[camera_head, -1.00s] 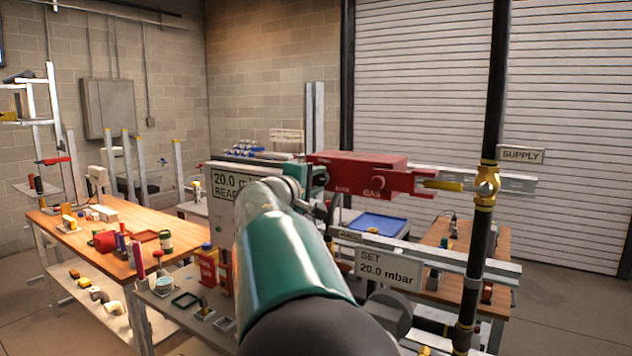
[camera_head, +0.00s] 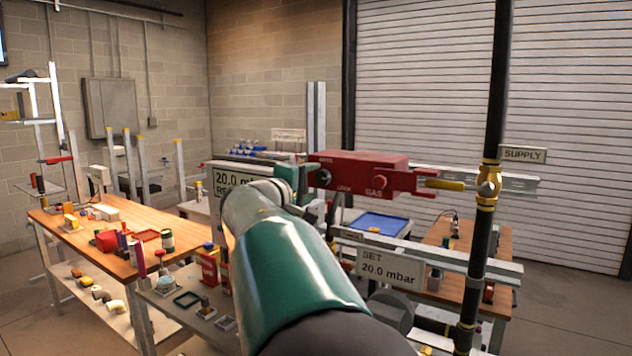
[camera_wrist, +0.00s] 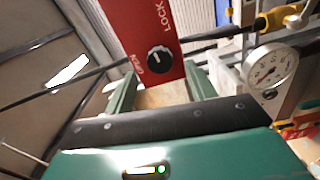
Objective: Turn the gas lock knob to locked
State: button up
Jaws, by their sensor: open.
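A red gas lock box (camera_head: 365,172) hangs beside the gas pipe in the head view. It carries the words OPEN, LOCK and GAS. Its black gas lock knob (camera_head: 323,177) is at the left end. In the wrist view the knob (camera_wrist: 158,59) has a white pointer mark and lies between the OPEN and LOCK labels; exactly where the mark points is hard to tell. My gripper (camera_wrist: 161,88) is open and empty, its green fingers on either side below the knob, apart from it. In the head view my gripper (camera_head: 300,180) is just left of the knob, partly hidden by my arm.
A yellow handle (camera_head: 444,185) and the black supply pipe (camera_head: 483,250) stand right of the box. A round gauge (camera_wrist: 270,70) is at the right in the wrist view. A SET sign (camera_head: 388,268) is below. A wooden workbench (camera_head: 120,250) is at left.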

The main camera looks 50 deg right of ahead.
jog(key=a, duration=1)
jog(key=shift+s+a, duration=0.15)
jog(key=shift+s, duration=0.3)
jog(key=s+a+f+t+y, duration=0.1)
jog(key=s+a+f+y, duration=0.3)
jog(key=a+f, duration=0.5)
jog(key=s+a+f+t+y, duration=0.1)
jog(key=s+a+f+y, duration=0.3)
jog(key=a+f+y, duration=0.4)
jog(key=s+a+f+t+y, duration=0.2)
jog(key=s+a+f+y, duration=0.2)
jog(key=a+f, duration=0.6)
jog(key=a+y, duration=0.2)
jog(key=a, duration=0.5)
jog(key=shift+s+f, duration=0.2)
jog(key=shift+f, duration=0.1)
jog(key=c, duration=0.4)
jog(key=shift+d, duration=0.1)
